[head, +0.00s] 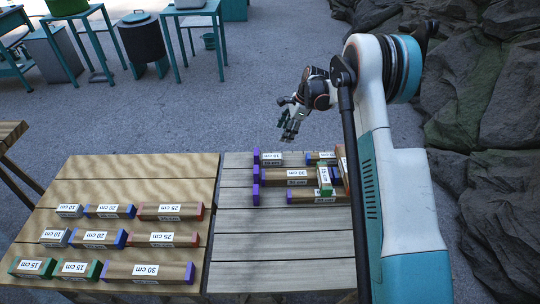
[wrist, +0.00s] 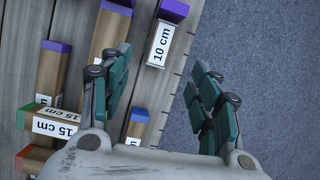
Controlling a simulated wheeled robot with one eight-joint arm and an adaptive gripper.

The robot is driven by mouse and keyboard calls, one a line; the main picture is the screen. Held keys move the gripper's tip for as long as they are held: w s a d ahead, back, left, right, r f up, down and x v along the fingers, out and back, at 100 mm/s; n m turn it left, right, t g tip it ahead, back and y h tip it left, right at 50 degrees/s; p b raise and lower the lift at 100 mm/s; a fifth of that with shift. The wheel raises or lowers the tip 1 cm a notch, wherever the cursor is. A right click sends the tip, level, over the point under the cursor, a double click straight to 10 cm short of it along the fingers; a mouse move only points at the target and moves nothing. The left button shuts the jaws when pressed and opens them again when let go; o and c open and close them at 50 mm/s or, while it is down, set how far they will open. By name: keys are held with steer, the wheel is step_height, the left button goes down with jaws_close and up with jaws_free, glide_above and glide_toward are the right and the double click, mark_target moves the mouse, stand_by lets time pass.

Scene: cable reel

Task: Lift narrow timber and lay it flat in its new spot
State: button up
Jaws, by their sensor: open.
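My gripper (head: 289,131) hangs open and empty above the far edge of the right-hand table. In the wrist view its two fingers (wrist: 162,75) stand wide apart, with grey ground and the table edge between them. Labelled timbers with coloured ends lie on this table. A green-ended 15 cm timber (head: 324,180) lies across others. I cannot tell which one is the narrow timber.
The front of the right table (head: 280,246) is bare. My arm hides its right side. Rocks (head: 490,90) rise at the right. Teal stands and a bin (head: 143,40) are far back.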

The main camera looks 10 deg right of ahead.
mark_target(272, 156)
steer(key=shift+m+y, duration=0.3)
steer(key=shift+m, duration=0.2)
steer(key=b+x, duration=0.1)
steer(key=x, duration=0.3)
steer(key=d+b+x, duration=0.1)
steer(key=x, duration=0.3)
steer(key=w+x, duration=0.1)
steer(key=x, duration=0.3)
steer(key=shift+d+f+b, duration=0.4)
steer(key=b+x, duration=0.2)
steer(key=x, duration=0.3)
steer(key=shift+s+f+b, duration=0.1)
steer(key=shift+s+b, duration=0.2)
steer(key=shift+b, duration=0.1)
steer(key=shift+f, duration=0.15)
steer(key=c, duration=1.2)
